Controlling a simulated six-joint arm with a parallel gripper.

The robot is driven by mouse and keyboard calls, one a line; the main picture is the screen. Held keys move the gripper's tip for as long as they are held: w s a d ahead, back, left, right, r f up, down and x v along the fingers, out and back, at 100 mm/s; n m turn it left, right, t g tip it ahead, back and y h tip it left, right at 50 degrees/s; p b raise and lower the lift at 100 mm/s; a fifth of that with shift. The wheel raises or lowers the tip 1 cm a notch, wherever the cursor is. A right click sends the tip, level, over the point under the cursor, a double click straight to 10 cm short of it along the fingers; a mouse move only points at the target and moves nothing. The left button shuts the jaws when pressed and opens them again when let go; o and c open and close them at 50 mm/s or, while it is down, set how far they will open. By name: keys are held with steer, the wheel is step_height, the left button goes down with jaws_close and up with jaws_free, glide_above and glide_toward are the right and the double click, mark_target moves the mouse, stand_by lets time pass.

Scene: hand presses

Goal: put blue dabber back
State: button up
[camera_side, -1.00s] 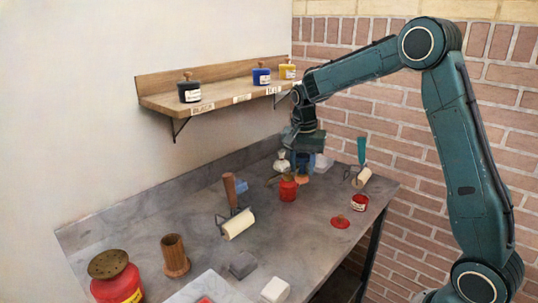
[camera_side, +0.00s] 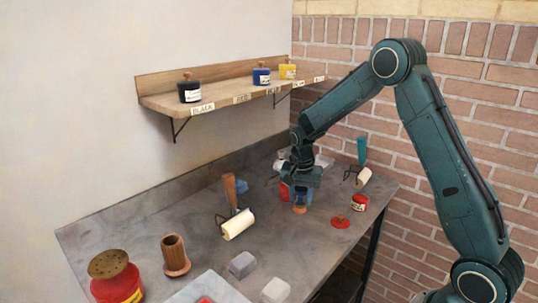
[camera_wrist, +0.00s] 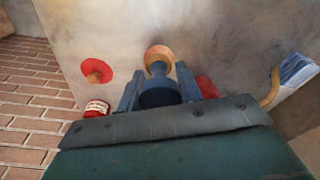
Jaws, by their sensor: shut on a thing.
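The blue dabber has a dark blue body and a tan-orange round end. My gripper (camera_side: 301,190) is shut on it above the bench. In the wrist view, the dabber (camera_wrist: 158,90) sits between my two blue-grey fingers, its tan end pointing away from my gripper. In the side view, the tan end (camera_side: 300,210) hangs just below my fingers; whether it touches the bench I cannot tell. A wooden shelf (camera_side: 225,96) on the wall has label plates on its front edge and holds a black pot (camera_side: 190,92), a blue pot (camera_side: 261,77) and a yellow pot (camera_side: 287,72).
A red pot (camera_side: 284,191) stands close by, partly hidden by my gripper. A red lid (camera_side: 340,222) and small red tin (camera_side: 360,202) lie to the right. A brayer (camera_side: 237,224) is at left, another roller (camera_side: 363,177) at the back right.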

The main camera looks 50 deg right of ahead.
mark_target(300, 203)
steer(key=shift+f, duration=1.4)
steer(key=shift+f, duration=0.1)
steer(key=o, duration=1)
steer(key=r, duration=0.7)
steer(key=a+r, duration=0.1)
steer(key=r, duration=0.2)
steer(key=shift+s+a+r, duration=0.1)
steer(key=shift+s+r, duration=0.1)
steer(key=shift+r, duration=0.2)
steer(key=shift+s+a+r, duration=0.1)
steer(key=shift+r, duration=0.55)
